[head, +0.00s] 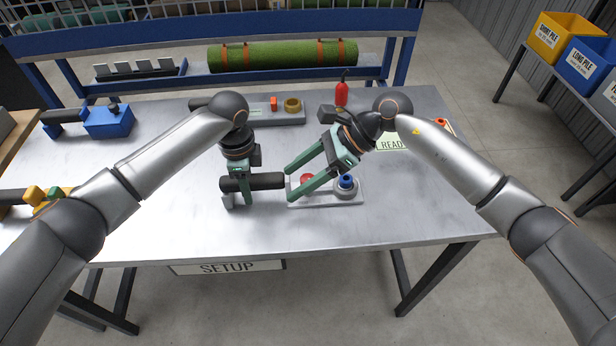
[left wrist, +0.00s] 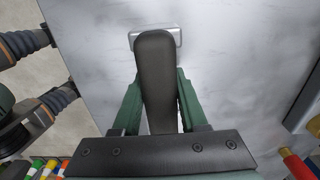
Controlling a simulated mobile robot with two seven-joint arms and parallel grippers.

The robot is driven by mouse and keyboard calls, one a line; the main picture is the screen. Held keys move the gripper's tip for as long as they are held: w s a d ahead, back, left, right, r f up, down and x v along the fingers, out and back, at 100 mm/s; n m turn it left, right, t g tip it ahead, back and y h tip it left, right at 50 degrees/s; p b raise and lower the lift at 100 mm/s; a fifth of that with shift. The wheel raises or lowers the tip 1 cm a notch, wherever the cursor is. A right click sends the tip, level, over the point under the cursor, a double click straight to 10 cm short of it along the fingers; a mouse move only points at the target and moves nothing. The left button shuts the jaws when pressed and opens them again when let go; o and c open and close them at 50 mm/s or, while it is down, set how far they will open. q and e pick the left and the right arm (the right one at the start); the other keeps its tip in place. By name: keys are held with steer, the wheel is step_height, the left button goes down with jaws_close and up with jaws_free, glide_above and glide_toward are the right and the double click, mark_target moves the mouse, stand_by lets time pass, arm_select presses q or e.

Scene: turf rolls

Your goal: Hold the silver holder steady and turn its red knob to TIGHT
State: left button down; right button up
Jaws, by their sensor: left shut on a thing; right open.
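In the left wrist view the black handle (left wrist: 156,80) runs up to the silver block (left wrist: 169,37). My left gripper (head: 246,196) is shut on the handle, a finger on each side. A red round piece (head: 306,177) shows between the fingers of my right gripper (head: 291,182), over a grey tray (head: 325,200). The right gripper is open; its tips point left, near the handle's right end.
A blue knob-like piece (head: 346,182) stands on the tray's right side. A blue holder (head: 108,121) and a yellow one (head: 38,195) lie at left. The front right tabletop is clear.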

mark_target(308, 178)
steer(key=d+f+m+t+y, duration=0.25)
steer(key=d+m+t, duration=0.3)
steer(key=d, duration=0.65)
steer(key=shift+n+t, duration=0.35)
steer(key=shift+n, duration=0.1)
steer(key=x, duration=1.1)
steer(key=shift+w+a+r, duration=0.2)
steer(key=shift+w, duration=0.1)
jaws_close()
